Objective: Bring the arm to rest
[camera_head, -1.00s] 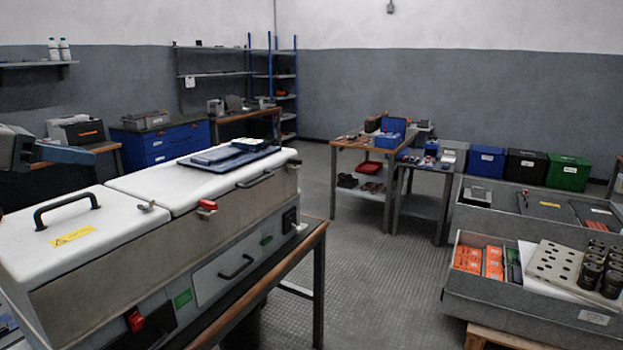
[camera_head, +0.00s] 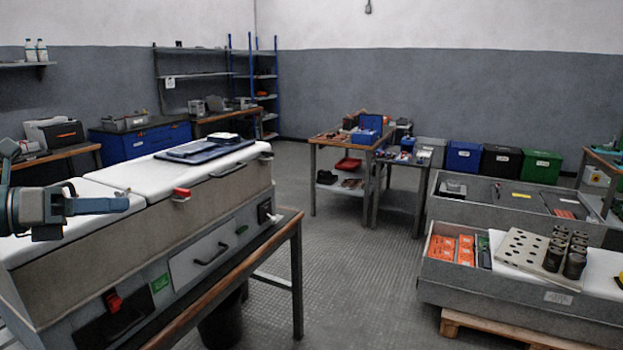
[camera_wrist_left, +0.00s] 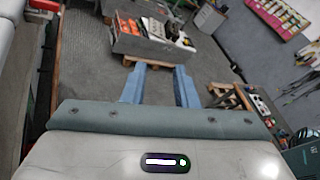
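My left gripper (camera_head: 118,204) reaches in from the left edge of the head view, in front of the white-lidded machine (camera_head: 131,179). It is seen side-on there, so its fingers overlap. In the left wrist view its two blue fingers (camera_wrist_left: 160,78) stand apart with nothing between them, and floor and part of a pallet show through the gap. Whether the gripper touches the machine cannot be told from the head view, but the wrist view shows open floor beyond the fingertips. My right gripper is not in view.
The machine stands on a wood-edged bench (camera_head: 270,236); a dark tray (camera_head: 205,152) lies on its lid. A grey crate (camera_head: 500,297) with orange boxes rests on a pallet (camera_head: 490,330) at right. The floor (camera_head: 350,270) between is clear.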

